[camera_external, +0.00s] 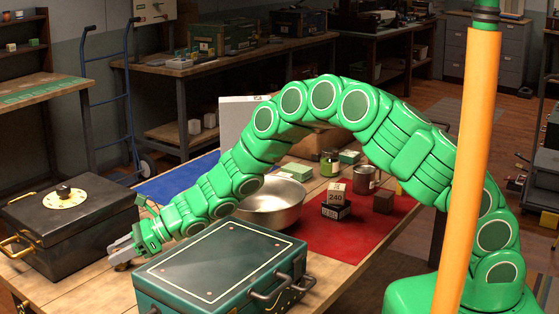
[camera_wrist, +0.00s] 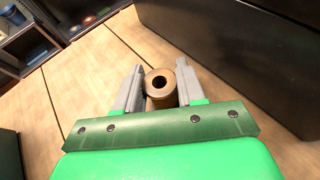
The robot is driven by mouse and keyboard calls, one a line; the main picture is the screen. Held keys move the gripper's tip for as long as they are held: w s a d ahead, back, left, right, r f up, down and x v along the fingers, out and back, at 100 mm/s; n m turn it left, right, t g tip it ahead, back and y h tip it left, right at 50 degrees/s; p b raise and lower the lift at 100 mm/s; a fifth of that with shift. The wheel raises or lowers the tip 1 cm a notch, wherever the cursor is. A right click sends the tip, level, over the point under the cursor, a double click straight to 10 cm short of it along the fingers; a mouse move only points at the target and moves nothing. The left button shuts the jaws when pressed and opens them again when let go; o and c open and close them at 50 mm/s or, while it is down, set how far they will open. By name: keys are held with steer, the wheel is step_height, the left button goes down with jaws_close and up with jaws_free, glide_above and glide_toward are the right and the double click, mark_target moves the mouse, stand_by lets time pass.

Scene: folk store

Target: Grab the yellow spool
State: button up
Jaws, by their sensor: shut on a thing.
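A tan-brown spool (camera_wrist: 160,84) with a dark centre hole stands between the two grey fingers of my gripper (camera_wrist: 159,67) in the wrist view. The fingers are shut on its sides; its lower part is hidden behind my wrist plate. In the external view my gripper (camera_external: 121,247) is low over the wooden table, between the black box and the green case. Only a small brown bit of the spool (camera_external: 121,266) shows under the fingers there. I cannot tell whether it touches the table.
A black box (camera_external: 85,235) with a dial stands left of my gripper. A green case (camera_external: 215,275) stands to the right, close to my arm. A metal bowl (camera_external: 272,205) and a red mat (camera_external: 345,238) lie further right. Bare wood shows around my gripper.

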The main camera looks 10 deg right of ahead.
mark_target(123, 268)
steer(key=shift+r, duration=0.1)
steer(key=shift+r, duration=0.25)
step_height(123, 268, up, 3)
steer(key=shift+d+f, duration=0.1)
steer(key=shift+d, duration=0.05)
steer(key=d+r, duration=0.1)
steer(key=s+d+r, duration=0.1)
steer(key=r, duration=0.1)
steer(key=d+r, duration=0.1)
steer(key=shift+s+r, duration=0.2)
steer(key=shift+s, duration=0.15)
steer(key=shift+s+d+r, duration=0.8)
steer(key=shift+d+r, duration=0.05)
steer(key=shift+d, duration=0.65)
steer(key=shift+s+d+r, duration=0.75)
steer(key=shift+d+r, duration=0.1)
steer(key=shift+d, duration=0.7)
steer(key=shift+s+d+r, duration=0.8)
steer(key=shift+d+r, duration=0.05)
steer(key=shift+d, duration=0.65)
